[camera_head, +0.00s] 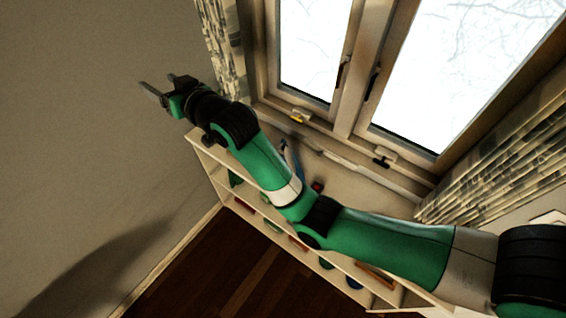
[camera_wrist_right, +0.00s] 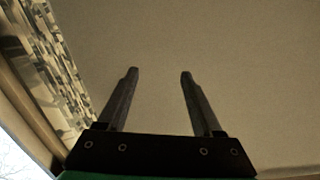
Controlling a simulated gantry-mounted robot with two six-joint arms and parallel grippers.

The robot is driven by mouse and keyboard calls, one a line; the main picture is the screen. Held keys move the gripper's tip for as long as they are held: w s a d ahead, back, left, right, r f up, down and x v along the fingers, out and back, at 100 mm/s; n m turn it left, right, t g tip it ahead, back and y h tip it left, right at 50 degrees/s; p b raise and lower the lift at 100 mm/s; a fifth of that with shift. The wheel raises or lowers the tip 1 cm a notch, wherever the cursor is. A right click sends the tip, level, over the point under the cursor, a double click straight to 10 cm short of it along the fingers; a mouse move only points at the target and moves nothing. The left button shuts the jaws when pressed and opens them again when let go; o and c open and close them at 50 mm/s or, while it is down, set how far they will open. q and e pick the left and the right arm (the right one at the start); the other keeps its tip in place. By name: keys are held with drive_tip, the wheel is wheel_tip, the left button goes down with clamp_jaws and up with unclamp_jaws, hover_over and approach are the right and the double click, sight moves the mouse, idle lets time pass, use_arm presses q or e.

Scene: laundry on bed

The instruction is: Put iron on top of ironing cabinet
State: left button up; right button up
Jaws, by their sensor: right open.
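My right gripper (camera_head: 156,87) is raised at the upper left of the head view, in front of the bare wall and left of the window. Its two fingers stand apart with nothing between them. The right wrist view shows the same open fingers (camera_wrist_right: 158,75) against plain wall. I cannot make out an iron or an ironing cabinet in either view. My left gripper is not in view.
A low shelf unit (camera_head: 208,152) with small coloured items stands below the window (camera_head: 315,45), partly hidden by my right arm. Patterned curtains (camera_head: 500,150) hang on both sides. Dark wooden floor (camera_head: 225,270) is clear at the bottom.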

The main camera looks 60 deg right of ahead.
drive_tip(key=d+f+m+g+p, duration=0.1)
drive_tip(key=d+f+g+p, duration=0.15)
drive_tip(key=d+f, duration=0.35)
use_arm(q)
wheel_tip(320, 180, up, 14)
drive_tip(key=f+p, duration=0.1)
drive_tip(key=p, duration=0.9)
use_arm(e)
drive_tip(key=m+g, duration=0.5)
drive_tip(key=g, duration=0.7)
hover_over(290, 151)
drive_tip(key=s+a, duration=0.2)
drive_tip(key=shift+h, duration=0.3)
wheel_tip(290, 151, down, 25)
drive_tip(key=shift+w+f, duration=0.1)
drive_tip(key=shift+f, duration=0.1)
drive_tip(key=shift+a+f, duration=0.1)
drive_tip(key=shift+f, duration=0.15)
drive_tip(key=shift+t, duration=0.25)
drive_tip(key=b+x, duration=0.6)
drive_tip(key=b, duration=0.3)
drive_tip(key=shift+f, duration=0.15)
drive_tip(key=shift+w+f+b, duration=0.1)
drive_tip(key=shift+b, duration=0.25)
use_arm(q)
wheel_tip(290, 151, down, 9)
